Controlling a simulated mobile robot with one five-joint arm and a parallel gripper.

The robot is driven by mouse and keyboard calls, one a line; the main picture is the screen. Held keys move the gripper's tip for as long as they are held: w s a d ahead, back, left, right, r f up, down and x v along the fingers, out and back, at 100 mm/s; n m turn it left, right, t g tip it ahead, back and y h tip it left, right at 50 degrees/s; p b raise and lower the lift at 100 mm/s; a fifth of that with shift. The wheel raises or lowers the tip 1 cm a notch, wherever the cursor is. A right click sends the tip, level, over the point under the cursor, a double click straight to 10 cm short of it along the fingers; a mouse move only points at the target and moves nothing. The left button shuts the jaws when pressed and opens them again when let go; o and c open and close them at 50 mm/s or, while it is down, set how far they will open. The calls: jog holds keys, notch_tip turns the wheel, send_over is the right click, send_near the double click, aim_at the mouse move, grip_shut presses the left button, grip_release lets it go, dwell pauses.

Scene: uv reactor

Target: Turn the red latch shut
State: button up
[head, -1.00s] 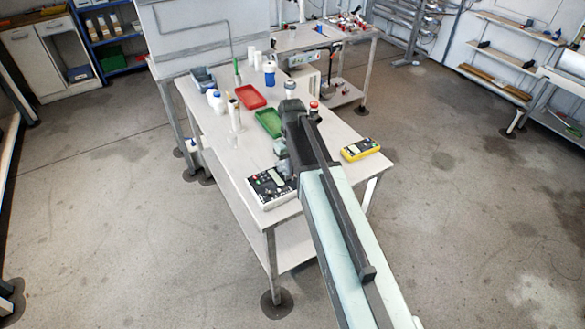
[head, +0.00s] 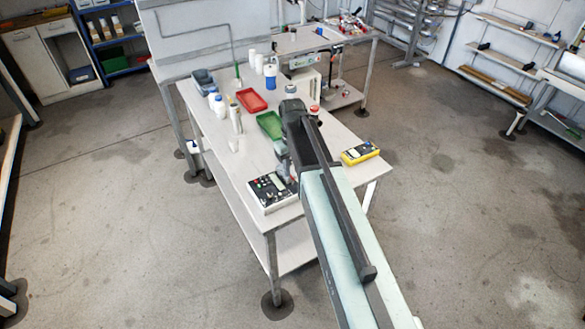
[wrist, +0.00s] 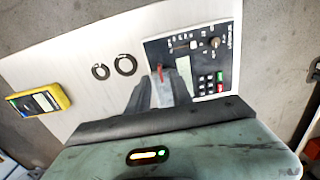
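The red latch (wrist: 160,71) is a small upright lever at the left edge of the control box (wrist: 201,58), which has a black panel with knobs and buttons. The box also shows in the head view on the near left corner of the table (head: 270,192). My gripper (wrist: 161,83) points at the box in the wrist view, with a gap between its two dark fingers. The latch appears in line with that gap; I cannot tell whether the fingers touch it. In the head view my arm hides the fingertips and the latch cannot be made out.
A yellow meter (head: 360,152) lies on the table right of my arm. A green tray (head: 269,124), a red tray (head: 251,100) and several bottles stand farther back. Two dark rings (wrist: 125,65) show on the pale tabletop in the wrist view. The floor around is open.

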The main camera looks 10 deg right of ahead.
aim_at(292, 176)
notch_tip(292, 176, up, 6)
jog(key=p, duration=0.4)
jog(key=shift+f, duration=0.25)
jog(key=shift+f, duration=0.2)
jog(key=s+f+m+b, duration=0.3)
jog(key=s+f+b, duration=0.1)
jog(key=s, duration=1.1)
jog(key=shift+s, duration=0.1)
